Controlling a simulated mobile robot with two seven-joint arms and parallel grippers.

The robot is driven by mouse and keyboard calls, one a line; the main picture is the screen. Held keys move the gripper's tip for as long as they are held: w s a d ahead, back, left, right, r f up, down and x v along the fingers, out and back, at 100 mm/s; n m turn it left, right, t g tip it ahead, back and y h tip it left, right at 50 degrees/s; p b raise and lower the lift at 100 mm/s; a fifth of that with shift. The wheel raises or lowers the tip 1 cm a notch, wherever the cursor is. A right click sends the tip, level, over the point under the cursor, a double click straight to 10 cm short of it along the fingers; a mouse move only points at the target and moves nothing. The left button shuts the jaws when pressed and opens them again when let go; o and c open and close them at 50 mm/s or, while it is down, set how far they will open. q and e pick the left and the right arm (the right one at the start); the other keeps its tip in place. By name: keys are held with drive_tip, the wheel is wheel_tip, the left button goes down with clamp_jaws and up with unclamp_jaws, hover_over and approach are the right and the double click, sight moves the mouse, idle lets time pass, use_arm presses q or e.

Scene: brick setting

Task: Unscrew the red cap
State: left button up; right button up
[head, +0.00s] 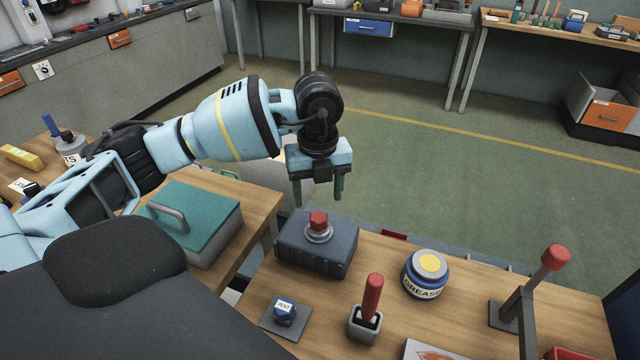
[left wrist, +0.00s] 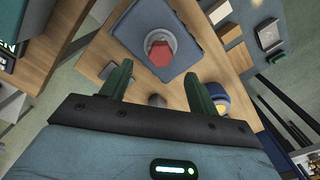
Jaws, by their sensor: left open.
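The red cap (head: 318,219) is a faceted knob on a pale round collar, on top of a dark grey-blue box (head: 312,257) on the wooden table. In the left wrist view the red cap (left wrist: 160,52) shows just beyond the fingertips, roughly midway between them. My left gripper (head: 319,200) is open and empty, with its two green fingers pointing down, above and a little behind the cap. The fingers are apart from the cap. They also show in the left wrist view (left wrist: 158,80). My right gripper is not in view.
On the same table stand a blue grease jar (head: 426,274), a red-handled tool in a holder (head: 371,305), a small blue vent knob (head: 285,312) and a red-topped lever (head: 552,260). A teal-lidded box (head: 197,214) stands on the left table.

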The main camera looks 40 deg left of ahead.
sight(319, 216)
use_arm(q)
wheel_tip(319, 216, down, 7)
drive_tip(key=shift+r, duration=0.15)
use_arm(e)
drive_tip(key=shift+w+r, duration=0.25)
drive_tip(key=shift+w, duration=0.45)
use_arm(q)
drive_tip(key=c, duration=1.2)
drive_tip(key=shift+r+n, duration=0.15)
drive_tip(key=shift+n, duration=0.15)
drive_tip(key=shift+n+p, duration=1.1)
drive_tip(key=shift+n, duration=0.5)
drive_tip(key=shift+n+p, duration=0.75)
drive_tip(key=shift+n, duration=0.55)
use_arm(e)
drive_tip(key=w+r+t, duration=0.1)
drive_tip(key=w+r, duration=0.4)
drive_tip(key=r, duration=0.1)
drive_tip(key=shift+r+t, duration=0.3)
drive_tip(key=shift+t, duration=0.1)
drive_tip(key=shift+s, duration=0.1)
